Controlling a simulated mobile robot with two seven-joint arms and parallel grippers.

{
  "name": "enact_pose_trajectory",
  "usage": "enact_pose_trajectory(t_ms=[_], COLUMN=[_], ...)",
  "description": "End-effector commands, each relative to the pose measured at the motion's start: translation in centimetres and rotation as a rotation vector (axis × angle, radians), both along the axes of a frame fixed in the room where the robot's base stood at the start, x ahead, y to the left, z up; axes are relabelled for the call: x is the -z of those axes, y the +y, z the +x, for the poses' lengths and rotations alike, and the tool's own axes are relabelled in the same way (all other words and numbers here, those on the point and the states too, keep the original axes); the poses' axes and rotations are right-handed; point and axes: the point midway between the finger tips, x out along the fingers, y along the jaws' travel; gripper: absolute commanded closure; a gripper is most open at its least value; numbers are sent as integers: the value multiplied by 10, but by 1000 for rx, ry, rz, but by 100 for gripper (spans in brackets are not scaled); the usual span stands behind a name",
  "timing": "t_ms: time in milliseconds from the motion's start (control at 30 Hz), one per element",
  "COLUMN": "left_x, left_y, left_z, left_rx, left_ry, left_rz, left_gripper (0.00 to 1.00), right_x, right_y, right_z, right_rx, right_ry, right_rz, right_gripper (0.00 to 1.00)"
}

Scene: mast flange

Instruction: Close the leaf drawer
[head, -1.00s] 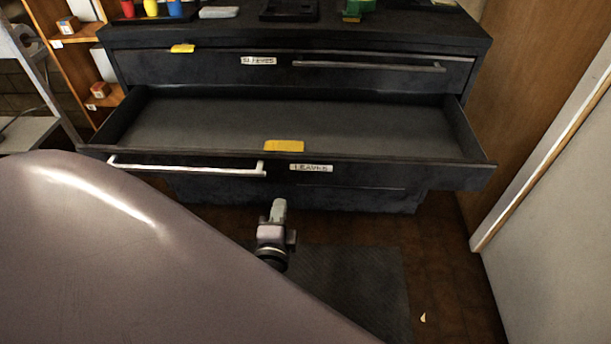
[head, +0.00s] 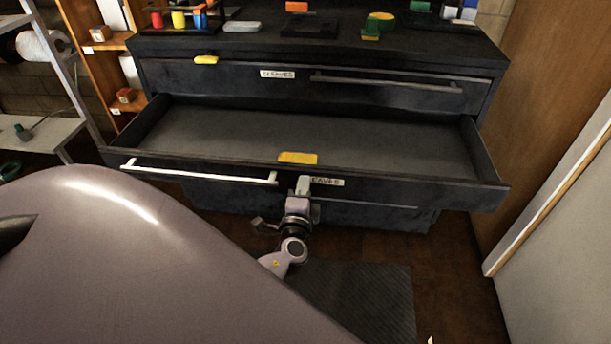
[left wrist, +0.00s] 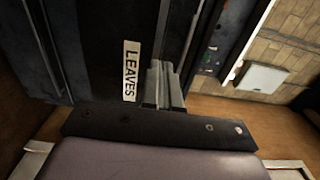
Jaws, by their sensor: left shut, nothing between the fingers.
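The leaf drawer (head: 420,188), dark with a label reading LEAVES (head: 327,181), stands pulled well out of the cabinet and looks empty inside. Its pale bar handle (head: 200,174) is on the left half of its front. A yellow tag (head: 298,158) sits at the top of the front edge. My left gripper (head: 303,184) is shut and empty, at the drawer front just right of the handle, covering the label's left end. In the left wrist view the shut fingers (left wrist: 164,84) point at the front beside the label (left wrist: 131,70). I cannot tell whether they touch it. My right gripper is out of view.
The cabinet top (head: 330,50) carries cups, trays and small items. Wooden shelves (head: 85,40) and a metal rack stand left; a wooden panel (head: 540,120) is on the right. A dark mat (head: 360,295) lies on the floor.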

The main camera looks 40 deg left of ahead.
Motion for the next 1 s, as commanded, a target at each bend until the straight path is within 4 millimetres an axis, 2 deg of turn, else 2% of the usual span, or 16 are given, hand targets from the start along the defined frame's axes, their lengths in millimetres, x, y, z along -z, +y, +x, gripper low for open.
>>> enact_pose_trajectory(t_ms=[100,233,767,1000], left_x=[-1,0,0,4], left_y=[9,15,18,28], left_z=[15,24,29,45], left_rx=[-1,0,0,0], left_ry=[0,-1,0,-3], left_rz=[1,1,0,1], left_gripper=[100,100,100,100], right_x=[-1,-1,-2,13], right_y=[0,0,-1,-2], right_z=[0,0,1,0], right_rx=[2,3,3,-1], right_ry=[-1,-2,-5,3], right_rz=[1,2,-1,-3], right_gripper=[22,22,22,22])
